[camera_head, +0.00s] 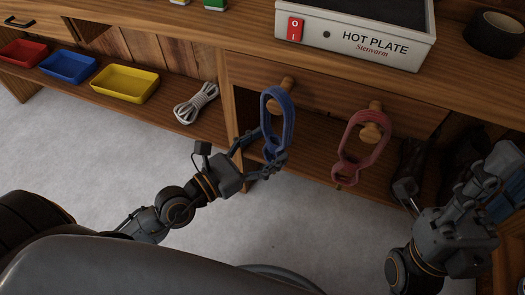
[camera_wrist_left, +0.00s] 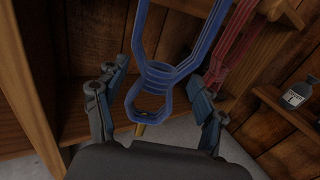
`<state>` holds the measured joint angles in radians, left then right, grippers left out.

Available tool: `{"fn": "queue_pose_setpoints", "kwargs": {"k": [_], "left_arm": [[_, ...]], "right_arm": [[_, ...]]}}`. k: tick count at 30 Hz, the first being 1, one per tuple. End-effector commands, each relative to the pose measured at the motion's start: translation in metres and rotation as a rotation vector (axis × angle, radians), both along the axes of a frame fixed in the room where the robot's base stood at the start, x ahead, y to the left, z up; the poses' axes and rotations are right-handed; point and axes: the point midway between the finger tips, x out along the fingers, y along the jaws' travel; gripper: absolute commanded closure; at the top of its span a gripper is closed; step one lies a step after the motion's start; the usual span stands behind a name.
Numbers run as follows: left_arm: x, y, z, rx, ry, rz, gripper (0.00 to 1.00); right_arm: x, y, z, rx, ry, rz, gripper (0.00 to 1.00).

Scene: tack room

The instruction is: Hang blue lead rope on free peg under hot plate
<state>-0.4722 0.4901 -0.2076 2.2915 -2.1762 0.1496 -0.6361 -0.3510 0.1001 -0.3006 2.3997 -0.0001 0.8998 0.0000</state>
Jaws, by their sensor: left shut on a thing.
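The blue lead rope (camera_head: 266,126) is a coiled loop, held upright in front of the left wooden peg (camera_head: 288,81) under the hot plate (camera_head: 357,36). Its upper loop overlaps that peg; I cannot tell whether the peg passes through. My left gripper (camera_head: 268,166) is shut on the rope's lower part. In the left wrist view the blue rope (camera_wrist_left: 158,73) stands between the fingers (camera_wrist_left: 155,100). A red rope (camera_head: 357,157) hangs on the right peg (camera_head: 370,132). My right gripper (camera_head: 478,185) is at the right; its finger opening is unclear.
A red tray (camera_head: 22,53), a blue tray (camera_head: 67,66), a yellow tray (camera_head: 125,86) and a white rope (camera_head: 196,103) lie on the lower shelf. Black tape (camera_head: 496,35) is on the bench. Dark boots (camera_head: 408,165) stand right of the red rope. A bottle (camera_wrist_left: 297,95) shows in the wrist view.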

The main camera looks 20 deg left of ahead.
Motion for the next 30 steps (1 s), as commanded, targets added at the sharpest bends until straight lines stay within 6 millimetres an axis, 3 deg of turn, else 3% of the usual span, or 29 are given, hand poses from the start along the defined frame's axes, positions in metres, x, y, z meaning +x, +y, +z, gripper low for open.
{"fn": "queue_pose_setpoints", "kwargs": {"k": [13,30], "left_arm": [[0.022,0.000,-0.006,-0.002,-0.003,0.001,0.74],[0.024,-0.001,-0.011,0.000,0.002,0.000,0.74]], "right_arm": [[0.000,0.000,-0.002,0.000,-0.001,0.000,0.70],[0.000,0.000,-0.002,-0.001,-0.002,-0.001,0.70]]}}
